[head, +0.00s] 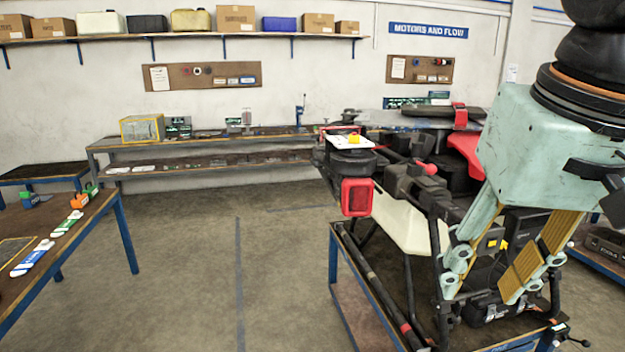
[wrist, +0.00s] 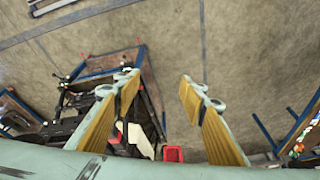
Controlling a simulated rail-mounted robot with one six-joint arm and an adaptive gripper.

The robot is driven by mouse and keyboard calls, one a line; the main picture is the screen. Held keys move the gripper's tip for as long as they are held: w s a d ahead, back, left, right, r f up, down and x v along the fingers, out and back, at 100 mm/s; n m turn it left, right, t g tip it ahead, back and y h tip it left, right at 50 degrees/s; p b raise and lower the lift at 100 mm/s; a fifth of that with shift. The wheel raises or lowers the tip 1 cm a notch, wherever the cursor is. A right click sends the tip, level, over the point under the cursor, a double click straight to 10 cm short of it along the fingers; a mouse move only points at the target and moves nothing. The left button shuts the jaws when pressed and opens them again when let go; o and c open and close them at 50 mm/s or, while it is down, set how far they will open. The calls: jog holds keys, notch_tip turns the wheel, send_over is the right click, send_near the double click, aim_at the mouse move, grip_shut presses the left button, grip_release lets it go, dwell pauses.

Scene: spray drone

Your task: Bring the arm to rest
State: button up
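My gripper (head: 484,284) hangs at the right of the head view, pointing down, in front of the spray drone (head: 384,215). Its two pale green fingers with yellow-brown pads are spread apart. In the wrist view the gripper (wrist: 160,78) is also open, with nothing between the fingers but the floor beyond. The drone is dark, with red parts and a pale tank, and stands on a blue-framed stand (head: 352,300). My gripper and wrist hide part of the drone. I cannot tell whether the fingers touch it.
A blue-legged table (head: 97,212) with small tools and labelled strips is at the left. A long workbench (head: 215,141) stands along the back wall under a shelf (head: 180,39) of boxes and cans. The floor (head: 190,260) between table and drone stand is clear.

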jog(key=s+f+n+b, duration=0.1)
jog(key=s+f, duration=0.6)
jog(key=s, duration=0.2)
jog(key=shift+a+n, duration=0.3)
dwell(0.8)
